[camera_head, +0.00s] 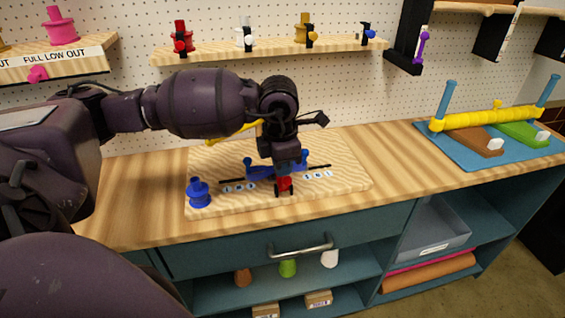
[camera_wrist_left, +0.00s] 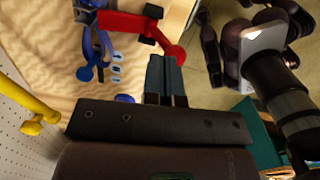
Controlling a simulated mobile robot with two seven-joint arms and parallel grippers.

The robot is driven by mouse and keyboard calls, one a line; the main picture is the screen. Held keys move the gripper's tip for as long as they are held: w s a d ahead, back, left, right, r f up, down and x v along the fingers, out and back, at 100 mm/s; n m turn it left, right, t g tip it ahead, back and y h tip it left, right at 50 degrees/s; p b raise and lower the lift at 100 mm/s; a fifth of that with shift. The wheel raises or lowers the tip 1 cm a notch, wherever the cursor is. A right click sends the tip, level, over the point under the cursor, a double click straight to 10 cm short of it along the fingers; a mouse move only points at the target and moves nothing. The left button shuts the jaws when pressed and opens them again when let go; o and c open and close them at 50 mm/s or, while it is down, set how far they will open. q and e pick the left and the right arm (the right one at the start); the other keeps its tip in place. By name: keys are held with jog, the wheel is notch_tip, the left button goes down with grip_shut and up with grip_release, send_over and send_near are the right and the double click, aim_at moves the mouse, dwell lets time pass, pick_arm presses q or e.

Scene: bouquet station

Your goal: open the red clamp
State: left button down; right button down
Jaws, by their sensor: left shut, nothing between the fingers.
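The red clamp (camera_head: 284,184) is at the front of the pale wooden board, below my left gripper and partly hidden by it. In the left wrist view the red clamp (camera_wrist_left: 122,21) is a red bar with a dark piece and a rounded red end. My left gripper (camera_head: 285,170) points down over the board. In the left wrist view its fingers (camera_wrist_left: 165,62) are together and empty, with tips close beside the rounded red end; I cannot tell whether they touch. My right gripper cannot be made out.
A blue fixture (camera_head: 250,168) with a dark rod and number labels stands by the clamp. A blue spool-shaped piece (camera_head: 199,193) is at the board's left corner. A shelf (camera_head: 270,49) with coloured pieces hangs behind. The counter right of the board (camera_head: 390,165) is clear.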

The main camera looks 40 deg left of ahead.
pick_arm(q)
jog(key=shift+s+d+f, duration=0.35)
jog(key=shift+s+d, duration=0.1)
jog(key=shift+d, duration=0.1)
jog(key=shift+s+d+f+b, duration=0.95)
jog(key=shift+s+d+f, duration=0.25)
jog(key=shift+d+f, duration=0.15)
pick_arm(e)
jog(key=shift+w+a+f, duration=0.2)
jog(key=shift+w+f, duration=0.1)
jog(key=shift+w, duration=0.3)
pick_arm(q)
jog(key=shift+d, duration=0.1)
pick_arm(e)
jog(key=shift+f, duration=0.15)
pick_arm(q)
jog(key=shift+r, duration=0.1)
